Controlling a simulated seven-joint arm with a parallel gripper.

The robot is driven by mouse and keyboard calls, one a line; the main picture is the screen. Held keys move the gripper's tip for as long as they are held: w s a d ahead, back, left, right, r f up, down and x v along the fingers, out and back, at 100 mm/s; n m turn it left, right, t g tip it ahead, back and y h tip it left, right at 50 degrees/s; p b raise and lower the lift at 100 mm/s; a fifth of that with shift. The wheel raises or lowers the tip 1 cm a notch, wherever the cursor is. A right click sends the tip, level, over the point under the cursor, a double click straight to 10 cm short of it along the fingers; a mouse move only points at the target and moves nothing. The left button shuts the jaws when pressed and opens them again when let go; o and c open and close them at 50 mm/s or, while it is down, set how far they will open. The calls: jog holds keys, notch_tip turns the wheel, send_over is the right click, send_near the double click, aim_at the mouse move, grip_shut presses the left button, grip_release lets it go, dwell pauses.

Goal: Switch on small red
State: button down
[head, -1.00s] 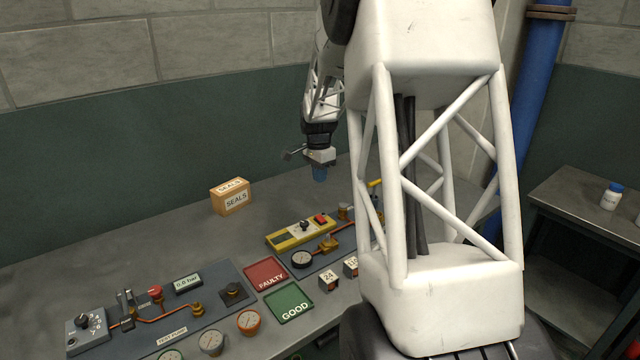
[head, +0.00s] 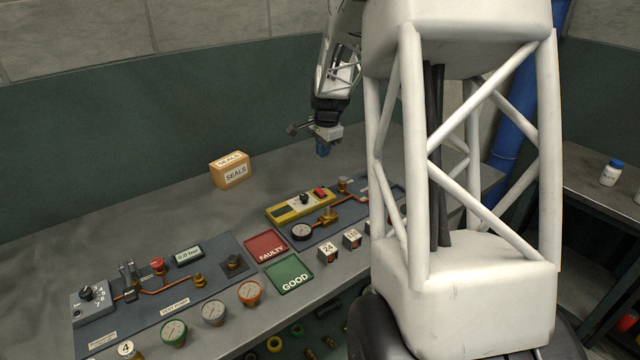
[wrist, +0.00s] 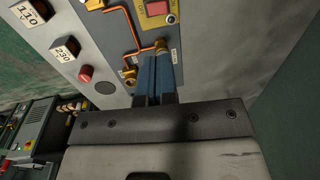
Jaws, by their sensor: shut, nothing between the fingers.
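My gripper (head: 323,150) hangs above the back of the bench, behind the yellow unit, with its blue fingers together and empty. The fingers also show in the wrist view (wrist: 157,72), in front of the panel with copper pipe. A small red switch (head: 320,192) sits on the yellow unit (head: 286,211); it shows at the top of the wrist view (wrist: 157,8). A round red button (wrist: 86,74) is left of the fingers in the wrist view, beside a dark round one (wrist: 105,88). A red knob (head: 157,265) stands on the left panel. The gripper touches none of these.
The SEALS box (head: 230,169) stands at the back of the bench. A red FAULTY tray (head: 266,246) and a green GOOD tray (head: 289,274) lie in front. Several gauges line the front edge. My arm hides the bench's right part. The back of the bench is mostly clear.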

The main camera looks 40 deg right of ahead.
aim_at(319, 189)
jog(key=shift+s+t, duration=0.5)
jog(key=shift+f, duration=0.15)
jog(key=x, duration=1.3)
jog(key=shift+w+f, duration=0.1)
jog(key=shift+f, duration=0.25)
jog(key=shift+f, duration=0.1)
